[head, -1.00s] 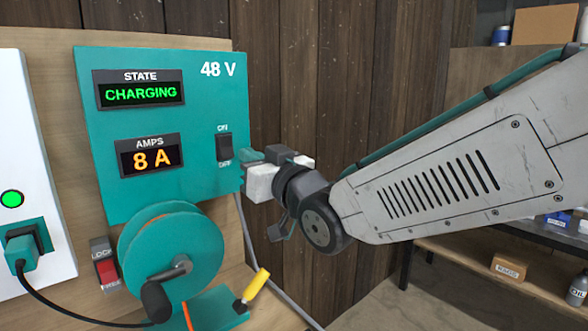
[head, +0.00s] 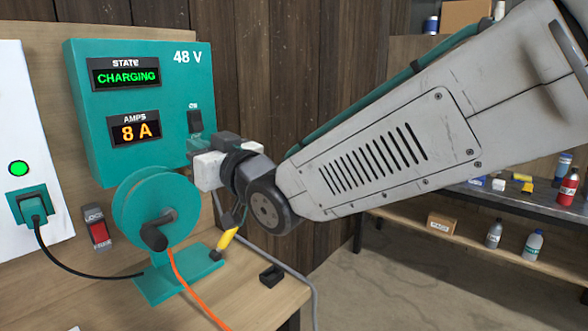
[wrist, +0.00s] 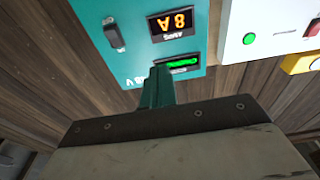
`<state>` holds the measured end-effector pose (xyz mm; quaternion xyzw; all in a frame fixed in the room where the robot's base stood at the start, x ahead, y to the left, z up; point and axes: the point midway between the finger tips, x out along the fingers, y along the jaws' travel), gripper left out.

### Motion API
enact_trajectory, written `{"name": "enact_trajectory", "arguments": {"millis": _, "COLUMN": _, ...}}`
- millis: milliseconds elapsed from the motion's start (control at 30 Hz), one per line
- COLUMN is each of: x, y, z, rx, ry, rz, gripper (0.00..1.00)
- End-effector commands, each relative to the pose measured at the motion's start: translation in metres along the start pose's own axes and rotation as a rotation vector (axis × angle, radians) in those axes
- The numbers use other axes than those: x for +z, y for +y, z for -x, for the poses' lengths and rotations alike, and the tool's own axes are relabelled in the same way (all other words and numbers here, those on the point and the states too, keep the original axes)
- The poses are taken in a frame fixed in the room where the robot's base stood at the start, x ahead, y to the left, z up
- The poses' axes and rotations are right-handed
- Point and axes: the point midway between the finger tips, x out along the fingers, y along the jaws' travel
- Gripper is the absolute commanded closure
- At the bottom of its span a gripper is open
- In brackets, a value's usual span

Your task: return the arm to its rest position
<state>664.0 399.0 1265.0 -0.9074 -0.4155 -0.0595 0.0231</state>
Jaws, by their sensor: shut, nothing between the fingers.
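My gripper (head: 198,147), with teal fingers, is at the right edge of the teal charger panel (head: 100,160) in the head view, just below its black ON/OFF switch (head: 195,121). The panel reads CHARGING and 8 A. My arm stretches from the upper right to the panel.
Below the panel stand a teal reel (head: 150,205) with an orange cable and a yellow-handled part (head: 228,238). A black bracket (head: 271,276) lies on the bench (head: 265,300). A white box (head: 25,130) with a plugged cable is at left. Shelves (head: 465,235) with bottles stand at right.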

Motion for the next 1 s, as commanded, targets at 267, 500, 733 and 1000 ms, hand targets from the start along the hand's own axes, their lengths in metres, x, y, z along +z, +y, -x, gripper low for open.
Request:
{"name": "enact_trajectory", "arguments": {"millis": 267, "x": 0.039, "y": 0.002, "z": 0.004, "rx": 0.022, "ry": -0.172, "rz": 0.007, "gripper": 1.0}}
{"name": "enact_trajectory", "arguments": {"millis": 500, "x": 0.087, "y": 0.013, "z": 0.031, "rx": 0.066, "ry": -0.418, "rz": 0.008, "gripper": 1.0}}
{"name": "enact_trajectory", "arguments": {"millis": 733, "x": 0.13, "y": 0.053, "z": 0.11, "rx": 0.177, "ry": -0.776, "rz": -0.016, "gripper": 1.0}}
{"name": "enact_trajectory", "arguments": {"millis": 1000, "x": 0.145, "y": 0.102, "z": 0.305, "rx": 0.402, "ry": -1.318, "rz": -0.196, "gripper": 1.0}}
